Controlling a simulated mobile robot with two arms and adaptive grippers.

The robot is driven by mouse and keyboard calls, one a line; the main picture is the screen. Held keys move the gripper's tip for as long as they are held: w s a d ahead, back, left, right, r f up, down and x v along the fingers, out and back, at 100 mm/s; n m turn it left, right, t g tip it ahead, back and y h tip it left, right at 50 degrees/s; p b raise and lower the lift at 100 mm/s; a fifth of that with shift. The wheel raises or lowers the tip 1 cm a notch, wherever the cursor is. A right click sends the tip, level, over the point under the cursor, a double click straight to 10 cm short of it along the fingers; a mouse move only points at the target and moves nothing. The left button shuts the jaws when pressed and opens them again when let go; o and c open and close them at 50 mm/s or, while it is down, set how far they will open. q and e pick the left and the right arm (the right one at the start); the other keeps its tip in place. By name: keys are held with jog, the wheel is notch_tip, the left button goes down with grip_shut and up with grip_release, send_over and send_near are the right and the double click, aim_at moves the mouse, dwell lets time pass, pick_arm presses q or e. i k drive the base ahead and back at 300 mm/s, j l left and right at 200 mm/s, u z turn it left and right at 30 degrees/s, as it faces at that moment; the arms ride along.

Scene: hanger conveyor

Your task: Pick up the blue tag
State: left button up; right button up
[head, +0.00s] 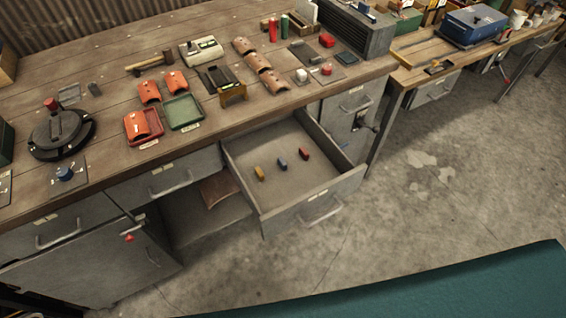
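A small blue piece (282,163), which looks like the blue tag, lies in the open grey drawer (340,188) under the workbench. It lies between a yellow piece (259,173) on its left and a red piece (304,153) on its right, apart from both. Their details are too small to read. Neither of my grippers shows in the head view.
The wooden workbench (110,60) above holds orange tiles (148,91), a green tray (182,111), a hammer (150,63) and a black round device (60,133). The drawer sticks out over clear concrete floor (420,200). A teal surface (440,292) fills the bottom right.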

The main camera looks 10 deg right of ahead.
aim_at(282, 163)
jog(key=l+u, duration=0.3)
jog(key=l, duration=0.25)
jog(key=l+u, duration=0.3)
jog(key=l, duration=0.2)
jog(key=k+l+u, duration=0.15)
jog(key=l+u, duration=0.15)
jog(key=l, duration=0.2)
jog(key=k+l+u, duration=0.15)
jog(key=l+u, duration=0.15)
jog(key=l, duration=0.2)
